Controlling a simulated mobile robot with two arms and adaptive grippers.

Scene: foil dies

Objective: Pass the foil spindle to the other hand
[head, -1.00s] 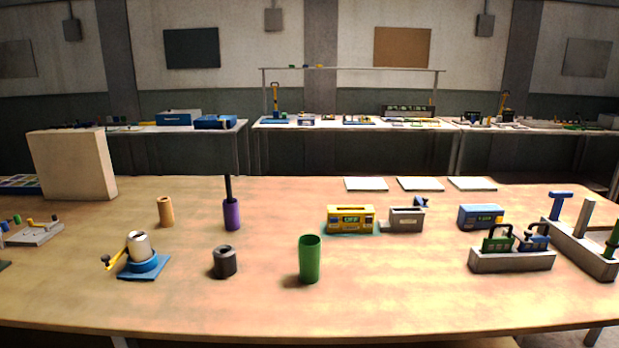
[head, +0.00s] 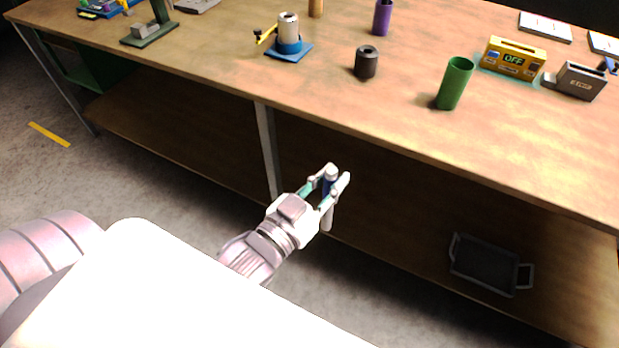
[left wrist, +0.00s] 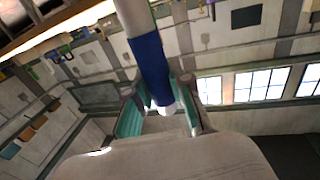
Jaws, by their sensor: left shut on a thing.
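My left gripper (head: 331,183) is shut on the foil spindle (head: 328,216), a pale rod with a blue sleeve. It holds the spindle roughly upright in front of the table's front edge, below the level of the top. In the left wrist view the spindle's blue band (left wrist: 150,62) sits between the two fingers, and its pale shaft runs up out of the picture. My right gripper is not in view.
The table top (head: 300,85) carries a green cup (head: 454,84), a dark cylinder (head: 366,62), a grey roll on a blue base (head: 288,32), a purple cylinder (head: 382,17) and a yellow box reading OFF (head: 513,60). A grey tray (head: 490,267) lies on the lower shelf.

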